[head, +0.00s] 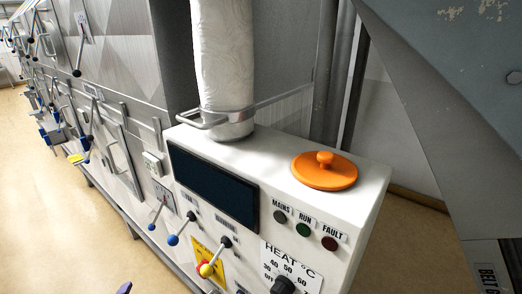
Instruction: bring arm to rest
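Neither of my grippers can be made out in the head view. A small dark purple tip (124,288) shows at the bottom edge, left of centre; too little of it shows to tell what it is. The white dryer control cabinet (364,200) fills the middle right. On its top stand a pale duct (224,60) in a metal collar and an orange lid with a knob (325,171). The lid lies flat, apart from the duct.
The cabinet front has a dark screen (212,187), lamps marked mains, run and fault, a heat dial (283,285) and ball-ended levers. A long row of levered panels runs away at left. A grey slanted structure (450,90) stands at right. Tan floor (40,220) is clear at left.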

